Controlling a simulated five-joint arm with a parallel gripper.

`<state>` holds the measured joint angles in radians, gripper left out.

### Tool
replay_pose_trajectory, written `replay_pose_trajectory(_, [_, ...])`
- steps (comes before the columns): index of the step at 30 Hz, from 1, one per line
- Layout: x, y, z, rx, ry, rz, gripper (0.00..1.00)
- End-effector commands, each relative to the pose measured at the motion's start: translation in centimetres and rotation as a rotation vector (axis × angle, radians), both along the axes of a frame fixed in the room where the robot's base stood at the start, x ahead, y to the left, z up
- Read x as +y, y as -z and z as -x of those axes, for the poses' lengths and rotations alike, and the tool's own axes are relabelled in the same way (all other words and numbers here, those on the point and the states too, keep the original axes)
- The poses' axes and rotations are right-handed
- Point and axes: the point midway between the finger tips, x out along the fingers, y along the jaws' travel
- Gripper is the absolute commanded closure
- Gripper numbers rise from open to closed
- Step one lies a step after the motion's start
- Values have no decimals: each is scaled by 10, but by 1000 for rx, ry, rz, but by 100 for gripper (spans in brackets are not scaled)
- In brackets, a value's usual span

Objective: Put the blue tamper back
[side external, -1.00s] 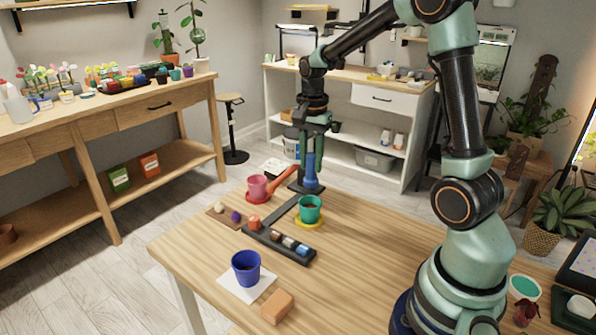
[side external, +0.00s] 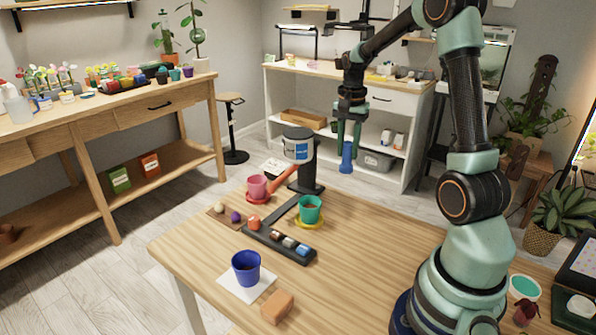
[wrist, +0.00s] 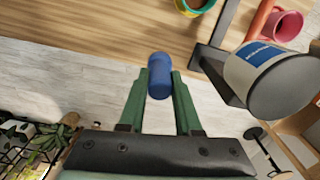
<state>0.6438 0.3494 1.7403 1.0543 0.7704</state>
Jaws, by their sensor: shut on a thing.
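My gripper (side external: 348,138) is shut on the blue tamper (side external: 347,158) and holds it raised beyond the far edge of the table. The tamper also shows between the fingers in the wrist view (wrist: 159,78), with floor behind it. To its left in the side view stands a dark post (side external: 306,172) with a white and blue can (side external: 298,147) at its top. In the wrist view the can (wrist: 268,75) is right of the gripper, apart from the tamper. A dark tray (side external: 268,240) on the table holds several small coloured pieces.
A blue pot (side external: 246,270) stands on a white sheet, beside an orange block (side external: 278,305). A green pot (side external: 310,212) is on a yellow saucer, a pink pot (side external: 257,187) on a red one. The table's right middle is clear.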

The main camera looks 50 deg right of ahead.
Motion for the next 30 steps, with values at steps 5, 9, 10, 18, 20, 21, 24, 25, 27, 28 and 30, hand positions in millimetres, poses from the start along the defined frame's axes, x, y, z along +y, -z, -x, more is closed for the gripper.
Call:
replay_pose_trajectory(5, [1,43,1,5,0,-3,100])
replay_pose_trajectory(9, [0,62,0,2,0,-2,100])
replay_pose_trajectory(10, [0,65,0,1,0,-1,100])
replay_pose_trajectory(18, [1,93,1,3,0,-2,100])
replay_pose_trajectory(20, [1,101,0,2,0,-2,100])
replay_pose_trajectory(21, [1,106,0,3,0,-2,100])
replay_pose_trajectory(24, [0,112,0,0,0,0,100])
replay_pose_trajectory(25, [0,112,0,0,0,0,100])
replay_pose_trajectory(27, [0,112,0,0,0,0,100])
replay_pose_trajectory(28, [0,112,0,0,0,0,100])
replay_pose_trajectory(30, [0,112,0,0,0,0,100])
